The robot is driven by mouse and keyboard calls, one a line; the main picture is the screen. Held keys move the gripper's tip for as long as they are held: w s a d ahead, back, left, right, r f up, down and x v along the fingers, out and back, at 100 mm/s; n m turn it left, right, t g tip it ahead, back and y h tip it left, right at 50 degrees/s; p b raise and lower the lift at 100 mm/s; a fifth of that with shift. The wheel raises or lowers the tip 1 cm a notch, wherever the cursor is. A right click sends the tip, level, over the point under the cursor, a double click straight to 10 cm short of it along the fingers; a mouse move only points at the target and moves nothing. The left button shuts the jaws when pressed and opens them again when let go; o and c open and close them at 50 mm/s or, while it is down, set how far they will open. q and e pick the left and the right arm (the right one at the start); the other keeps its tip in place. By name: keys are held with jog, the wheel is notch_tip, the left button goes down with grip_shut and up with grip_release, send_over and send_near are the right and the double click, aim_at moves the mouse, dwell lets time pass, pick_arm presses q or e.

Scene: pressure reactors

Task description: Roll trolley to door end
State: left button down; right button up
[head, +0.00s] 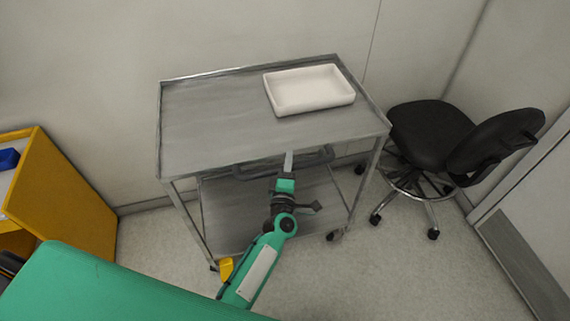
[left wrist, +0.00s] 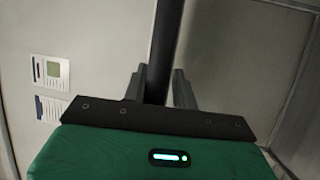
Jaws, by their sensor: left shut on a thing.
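The grey metal trolley (head: 215,125) stands against the back wall in the head view, with a lower shelf and castors. Its push handle (head: 250,170) runs along the near side, under the top's edge. My left gripper (head: 288,165) reaches to this handle and is shut on it. In the left wrist view a dark bar, the handle (left wrist: 166,45), passes between the fingers of my left gripper (left wrist: 160,88). A white tray (head: 305,90) lies on the right part of the trolley's top. My right gripper is not in view.
A black swivel chair (head: 430,135) stands close to the trolley's right side. A yellow cabinet (head: 70,200) is at the left. A door-like panel with a grey lower plate (head: 520,260) is at the far right. Bare floor (head: 400,280) lies in front of the chair.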

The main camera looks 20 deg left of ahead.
pick_arm(q)
jog(key=shift+w+r, duration=0.15)
jog(key=shift+r, duration=0.4)
jog(key=c, duration=1.5)
grip_release()
jog(key=shift+o, duration=1)
jog(key=shift+f, duration=0.2)
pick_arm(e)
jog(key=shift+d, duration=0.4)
pick_arm(q)
jog(key=shift+s+f, duration=0.1)
jog(key=shift+s, duration=0.1)
